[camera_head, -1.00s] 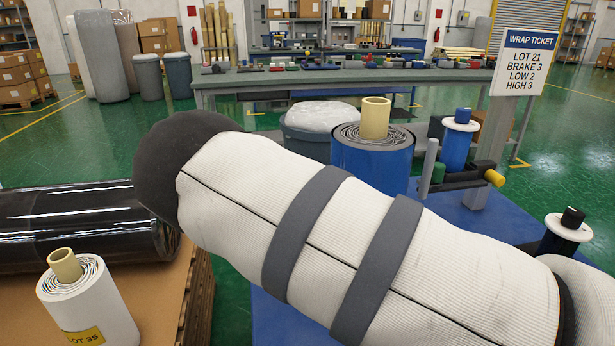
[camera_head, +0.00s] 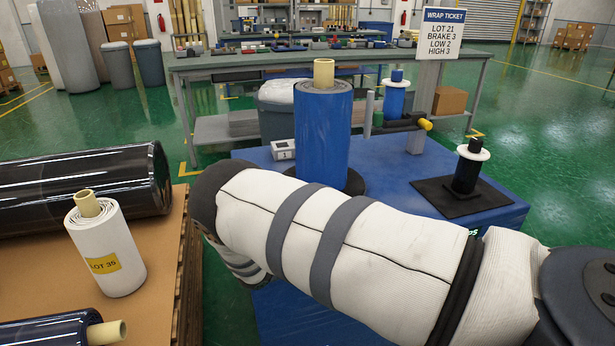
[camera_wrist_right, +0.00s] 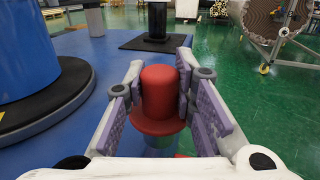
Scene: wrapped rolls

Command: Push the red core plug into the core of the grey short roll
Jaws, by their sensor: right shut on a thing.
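The red core plug (camera_wrist_right: 160,97) is in the right wrist view, a rounded cylinder with a wider flange at its lower end. My right gripper (camera_wrist_right: 164,88) is shut on it, with purple pads on both sides, above the blue platform and green floor. In the head view my right arm crosses from the right edge, and its gripper and the plug are hidden. I cannot pick out a grey short roll for certain in either view. My left gripper is not in view.
A tall blue roll (camera_head: 323,135) with a cream core stands on the blue platform (camera_head: 400,160). A white roll (camera_head: 107,250) labelled LOT 35 stands on a cardboard-topped pallet at left, near dark wrapped rolls (camera_head: 85,190). A bench (camera_head: 330,59) runs behind.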

